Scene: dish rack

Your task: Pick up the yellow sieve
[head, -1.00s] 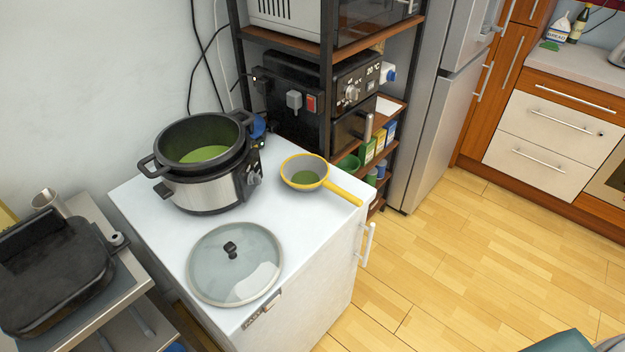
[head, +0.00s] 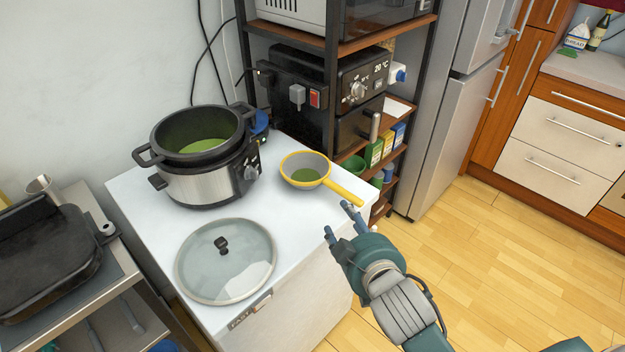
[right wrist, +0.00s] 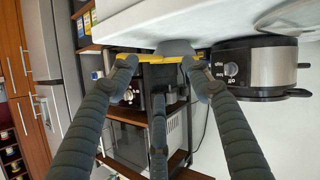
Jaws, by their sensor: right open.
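The yellow sieve (head: 304,171) lies on the white cabinet top, its bowl toward the pot and its yellow handle (head: 344,193) pointing to the right front edge. Green shows in its bowl. My right gripper (head: 338,218) is open and empty just in front of the handle's end, apart from it as far as I can tell. In the right wrist view the sieve (right wrist: 176,50) shows beyond the spread fingers (right wrist: 162,72), with yellow behind the fingertips. My left gripper is not in view.
A pot (head: 207,178) with green contents stands left of the sieve. A glass lid (head: 226,262) lies in front of it. A shelf rack (head: 332,90) with an oven and boxes stands close behind. A dark pan (head: 45,250) is at far left. The floor to the right is clear.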

